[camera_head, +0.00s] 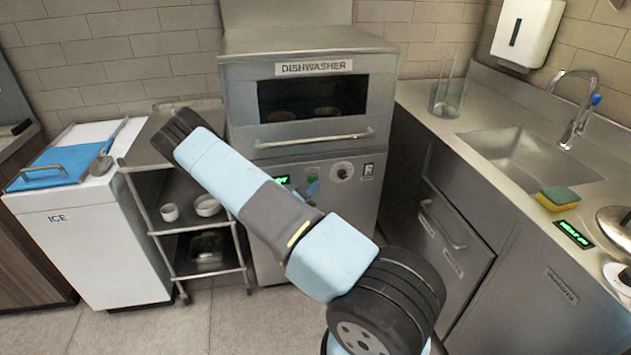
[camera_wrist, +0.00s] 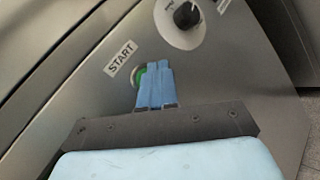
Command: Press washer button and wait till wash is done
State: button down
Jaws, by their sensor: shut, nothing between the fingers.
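The dishwasher (camera_head: 300,100) stands against the back wall, with dark round shapes behind its window. Its green start button (camera_head: 312,179) shows on the front panel below the handle. In the wrist view the green button (camera_wrist: 138,76) sits under the START label (camera_wrist: 121,57), partly hidden by my fingers. My gripper (camera_wrist: 152,68) is shut and empty, with its blue fingertips at the button's right edge. I cannot tell whether they touch it. In the head view the blue fingertips (camera_head: 313,188) show beside the button, and my arm covers part of the panel.
A dial (camera_head: 342,171) and a switch (camera_head: 368,170) are right of the button. A counter with a sink (camera_head: 525,160) and a sponge (camera_head: 558,198) is right. A display (camera_head: 281,180) glows green.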

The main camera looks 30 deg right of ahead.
jog(key=shift+w, duration=0.15)
dwell(0.3)
jog(key=shift+w+d+r, duration=0.1)
jog(key=shift+w, duration=0.3)
jog(key=shift+w+d, duration=0.15)
jog(key=shift+w, duration=0.25)
dwell(0.8)
jog(key=shift+s, duration=0.1)
jog(key=shift+s+a, duration=0.3)
jog(key=shift+s, duration=0.45)
jog(key=s, duration=0.2)
jog(key=s+a, duration=0.1)
jog(key=s, duration=0.1)
jog(key=shift+s+a, duration=0.2)
jog(key=shift+s, duration=0.2)
dwell(0.9)
